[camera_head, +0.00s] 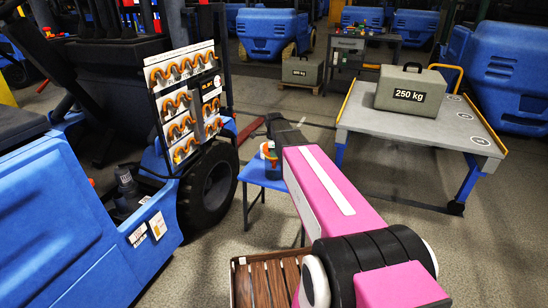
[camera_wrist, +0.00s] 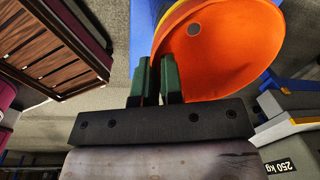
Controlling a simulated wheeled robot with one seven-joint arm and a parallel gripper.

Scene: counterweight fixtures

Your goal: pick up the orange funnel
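The orange funnel (camera_wrist: 235,50) fills the upper middle and right of the wrist view, its smooth orange side facing the camera, with a yellow band along its upper edge. My gripper (camera_wrist: 156,62) has two green fingers pointing at the funnel's left edge with a narrow gap between them. The right finger overlaps the funnel's edge in the picture. I cannot tell whether the funnel's edge is between the fingers. In the head view a small orange patch of the funnel (camera_head: 270,153) shows over a small blue table (camera_head: 255,175); my pink arm partly hides this area.
A grey bench (camera_head: 365,128) with a 250 kg weight (camera_head: 411,90) stands to the right. A blue vehicle with a rack of orange hooks (camera_head: 180,72) is at left. A slatted brown wooden pallet (camera_head: 262,284) lies in front. Grey floor shows between the small table and bench.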

